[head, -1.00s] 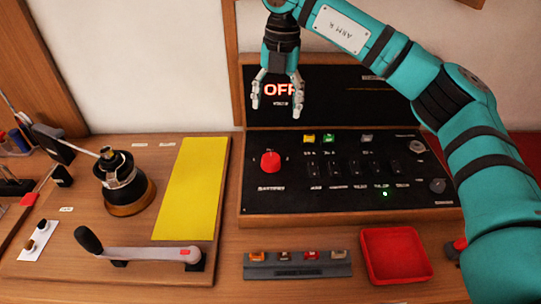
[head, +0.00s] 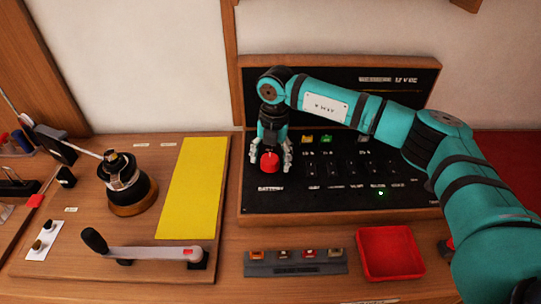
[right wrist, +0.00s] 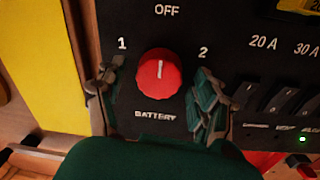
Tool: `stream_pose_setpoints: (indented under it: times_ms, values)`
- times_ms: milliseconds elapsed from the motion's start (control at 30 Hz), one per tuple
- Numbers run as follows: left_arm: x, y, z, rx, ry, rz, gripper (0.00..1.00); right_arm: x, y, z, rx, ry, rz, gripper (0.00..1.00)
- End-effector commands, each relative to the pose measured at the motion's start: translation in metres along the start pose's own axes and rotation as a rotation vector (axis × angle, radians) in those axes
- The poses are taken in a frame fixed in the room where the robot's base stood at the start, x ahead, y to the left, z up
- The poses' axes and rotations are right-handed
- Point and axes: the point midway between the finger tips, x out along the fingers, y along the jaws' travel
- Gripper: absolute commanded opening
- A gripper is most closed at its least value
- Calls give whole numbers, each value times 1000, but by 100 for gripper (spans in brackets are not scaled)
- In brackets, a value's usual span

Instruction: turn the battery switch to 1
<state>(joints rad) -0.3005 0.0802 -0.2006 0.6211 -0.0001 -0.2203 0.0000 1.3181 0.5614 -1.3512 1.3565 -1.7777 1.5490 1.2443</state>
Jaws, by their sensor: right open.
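The battery switch is a round red knob (head: 269,162) on the black panel (head: 320,203). In the right wrist view the knob (right wrist: 159,77) has its white mark pointing up at OFF, with 1 to its upper left, 2 to its upper right and BATTERY below. My right gripper (head: 270,168) is open over the panel, with one finger on each side of the knob. In the right wrist view a dark gap shows between each finger and the knob. My left gripper is not in view.
Small black switches (right wrist: 268,98) and a lit green lamp (head: 381,193) are right of the knob. A yellow sheet (head: 195,188) lies left of the panel. A fuse strip (head: 296,263) and an empty red tray (head: 390,254) stand in front. My right arm covers much of the display.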

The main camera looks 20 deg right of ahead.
Motion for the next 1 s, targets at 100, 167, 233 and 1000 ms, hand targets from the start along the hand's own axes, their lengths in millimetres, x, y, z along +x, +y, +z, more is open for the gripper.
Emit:
stream_pose_setpoints:
  times_ms: [100, 167, 233, 1000]
  values:
    - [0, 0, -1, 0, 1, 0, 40, 1, 0, 0, 0, 0, 0, 69]
    - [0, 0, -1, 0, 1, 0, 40, 1, 0, 0, 0, 0, 0, 69]
    - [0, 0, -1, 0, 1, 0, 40, 1, 0, 0, 0, 0, 0, 69]
    - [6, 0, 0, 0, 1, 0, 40, 2, 0, 0, -54, 3, 1, 13]
